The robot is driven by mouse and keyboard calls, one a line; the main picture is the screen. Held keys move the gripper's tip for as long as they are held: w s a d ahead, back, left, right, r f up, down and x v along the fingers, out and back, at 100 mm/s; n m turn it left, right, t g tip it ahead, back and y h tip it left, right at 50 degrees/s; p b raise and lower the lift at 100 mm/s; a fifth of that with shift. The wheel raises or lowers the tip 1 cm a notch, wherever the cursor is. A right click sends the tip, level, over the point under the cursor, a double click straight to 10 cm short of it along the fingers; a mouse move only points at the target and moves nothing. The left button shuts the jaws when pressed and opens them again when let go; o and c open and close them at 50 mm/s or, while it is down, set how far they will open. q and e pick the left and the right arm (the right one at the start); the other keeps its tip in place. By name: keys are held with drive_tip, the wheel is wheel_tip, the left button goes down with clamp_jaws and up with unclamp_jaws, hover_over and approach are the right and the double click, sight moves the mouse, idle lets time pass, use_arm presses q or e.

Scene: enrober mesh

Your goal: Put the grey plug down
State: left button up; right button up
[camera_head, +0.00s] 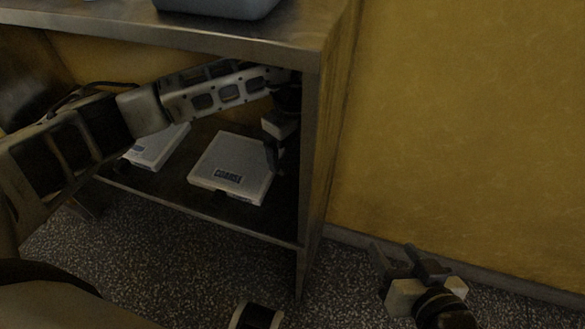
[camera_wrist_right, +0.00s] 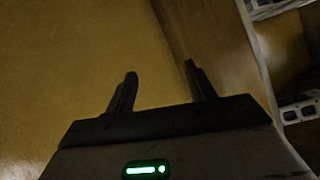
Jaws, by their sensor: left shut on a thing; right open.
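My left gripper (camera_head: 274,152) is inside the shelf bay, at the right edge of the box marked COARSE (camera_head: 230,166), close to the bay's right side panel. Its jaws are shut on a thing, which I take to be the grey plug. The plug itself is too dark and too covered by the fingers to make out, and I cannot tell whether it touches the shelf. My right gripper (camera_head: 396,254) is open and empty over the floor, right of the bench; its two fingers stand apart in the right wrist view (camera_wrist_right: 160,75).
A second pale box (camera_head: 160,146) lies left of the COARSE box, partly behind my left arm. The metal bench top (camera_head: 200,32) is above the shelf and bears a grey container (camera_head: 215,5). The yellow wall (camera_head: 460,130) is at right. The speckled floor (camera_head: 150,255) is open in front.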

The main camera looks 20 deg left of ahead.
sight(292, 150)
use_arm(q)
drive_tip(key=shift+s+a+f, duration=0.1)
drive_tip(key=shift+a+f, duration=0.1)
drive_tip(key=shift+f, duration=1)
wheel_tip(292, 150, down, 4)
drive_tip(key=shift+b, duration=0.9)
drive_tip(key=shift+d+f, duration=0.15)
drive_tip(key=shift+f, duration=0.15)
drive_tip(key=shift+r, duration=0.15)
drive_tip(key=o, duration=1)
drive_tip(key=shift+f, duration=0.2)
drive_tip(key=shift+r, duration=0.5)
wheel_tip(292, 150, up, 11)
drive_tip(key=p, duration=0.3)
drive_tip(key=shift+r, duration=0.2)
use_arm(e)
drive_tip(key=shift+d+f+g, duration=0.2)
drive_tip(key=shift+f+g, duration=0.05)
drive_tip(key=shift+g, duration=0.05)
